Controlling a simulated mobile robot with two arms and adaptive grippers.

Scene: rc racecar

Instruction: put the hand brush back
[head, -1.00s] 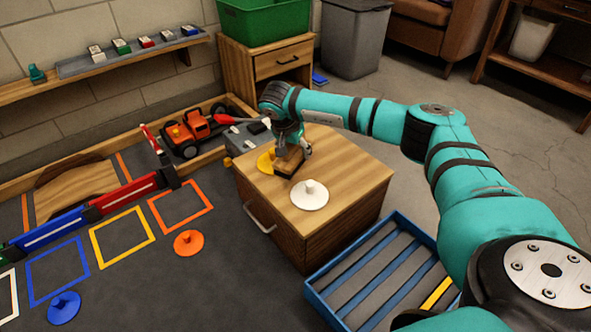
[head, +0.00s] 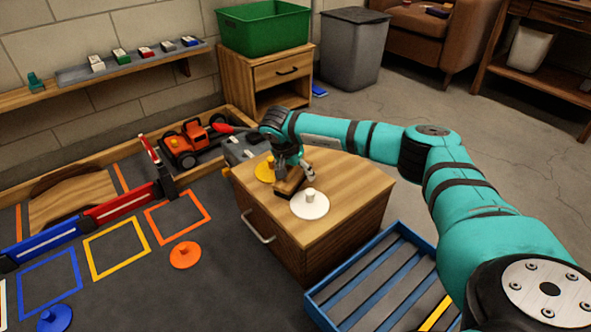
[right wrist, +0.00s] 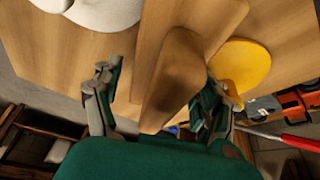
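The hand brush (head: 289,186), with a wooden back and dark underside, is at the cabinet top (head: 345,185), between the yellow disc (head: 264,172) and the white disc (head: 310,205). It appears to rest there; contact is hard to see. My right gripper (head: 292,168) is low over the brush. In the right wrist view the wooden handle (right wrist: 172,80) lies between my fingers (right wrist: 165,95). The fingers are spread, with a clear gap on the left side and a smaller one on the right. My left gripper is not in view.
A grey box (head: 243,150) and orange toy car (head: 193,140) are beyond the cabinet's left side. A blue slatted rack (head: 372,275) stands at its front right. A green bin (head: 263,28) sits on another cabinet behind. Floor is open at right.

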